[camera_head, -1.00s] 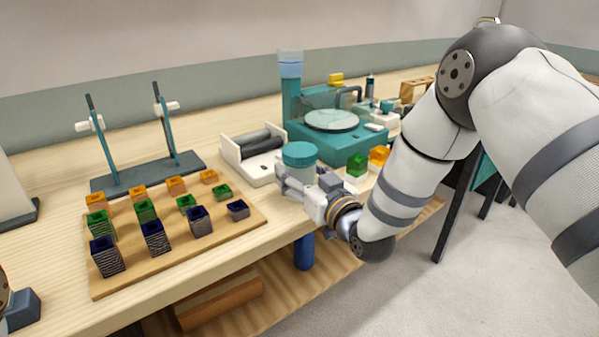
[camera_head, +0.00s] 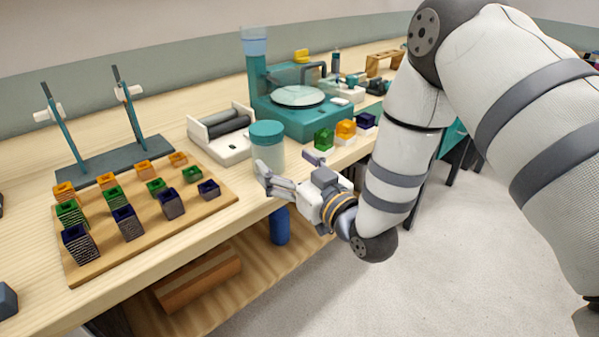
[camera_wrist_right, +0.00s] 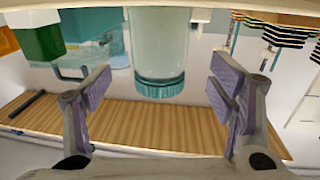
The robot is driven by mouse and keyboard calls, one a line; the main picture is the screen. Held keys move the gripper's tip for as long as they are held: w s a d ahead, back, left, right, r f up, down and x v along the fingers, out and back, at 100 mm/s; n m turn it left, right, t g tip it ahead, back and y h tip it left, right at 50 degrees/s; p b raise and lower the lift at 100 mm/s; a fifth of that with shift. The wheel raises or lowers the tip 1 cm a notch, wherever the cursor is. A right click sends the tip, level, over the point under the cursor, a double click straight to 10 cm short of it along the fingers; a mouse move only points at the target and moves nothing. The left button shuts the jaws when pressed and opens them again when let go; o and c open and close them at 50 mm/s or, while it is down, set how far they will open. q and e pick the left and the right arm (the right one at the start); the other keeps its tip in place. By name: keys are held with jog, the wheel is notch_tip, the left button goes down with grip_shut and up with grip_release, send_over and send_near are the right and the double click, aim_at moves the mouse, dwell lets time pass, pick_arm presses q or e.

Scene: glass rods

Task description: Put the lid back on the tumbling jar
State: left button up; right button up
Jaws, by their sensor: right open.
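The tumbling jar (camera_head: 269,158) is a clear, pale cylinder standing upright near the table's front edge. Its teal lid (camera_head: 267,132) sits level on top of it. In the right wrist view, which looks upside down, the jar (camera_wrist_right: 160,40) hangs from the top with the ribbed lid (camera_wrist_right: 160,88) at its lower end, with no gap visible between them. My right gripper (camera_head: 286,168) is open and empty, in front of the jar; one finger overlaps the jar's lower part in the head view. The jar shows between the spread fingers (camera_wrist_right: 160,92) in the wrist view. My left gripper is not visible.
A white roller stand (camera_head: 225,138) is left of the jar, and a teal machine with a round plate (camera_head: 298,96) behind it. Small coloured blocks (camera_head: 324,138) sit at right. A wooden board (camera_head: 160,232) with several cups lies at left. The table's front edge is close.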

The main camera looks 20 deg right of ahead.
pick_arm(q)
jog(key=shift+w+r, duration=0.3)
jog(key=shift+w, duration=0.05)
pick_arm(e)
jog(key=v, duration=0.4)
jog(key=shift+s, duration=0.25)
jog(key=s+f+m+g+h, duration=0.1)
jog(key=s+f+g, duration=0.5)
jog(key=f, duration=0.4)
jog(key=s+f+g+h, duration=0.1)
jog(key=s+f+g, duration=0.2)
jog(key=s+f, duration=0.55)
jog(key=s+d+f+m+g+h, duration=0.1)
jog(key=s+f+g, duration=0.3)
jog(key=s, duration=0.8)
jog(key=s+d+f+m+g+h, duration=0.1)
jog(key=s+f+g, duration=0.3)
jog(key=s, duration=0.8)
jog(key=shift+s+d+f+g, duration=0.25)
jog(key=shift+d+g, duration=0.2)
jog(key=shift+g, duration=0.65)
